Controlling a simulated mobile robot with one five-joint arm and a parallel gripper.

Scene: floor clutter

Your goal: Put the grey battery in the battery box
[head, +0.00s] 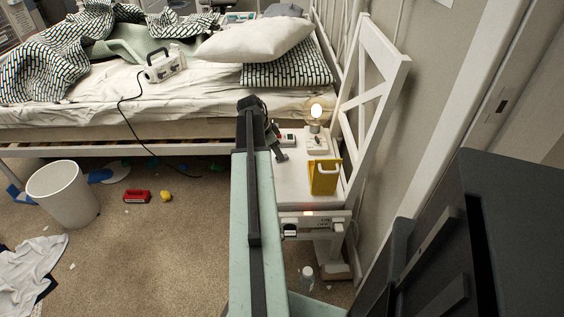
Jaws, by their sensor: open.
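My arm reaches forward from the bottom of the head view, and my gripper (276,142) is at its far end, over the left side of the white chair seat (291,182). The gripper is open, and the arm partly hides it. A yellow open-topped box (324,179), which may be the battery box, stands on the seat to the right of the gripper. I cannot make out a grey battery for sure. A small white and red item (287,137) lies just beyond the gripper.
A lamp with a round bulb (316,113) stands at the back of the seat. The chair's slatted back (375,75) rises on the right. The bed (190,105) lies beyond. A white bin (64,194), a red item (137,196) and cloth (30,262) are on the floor.

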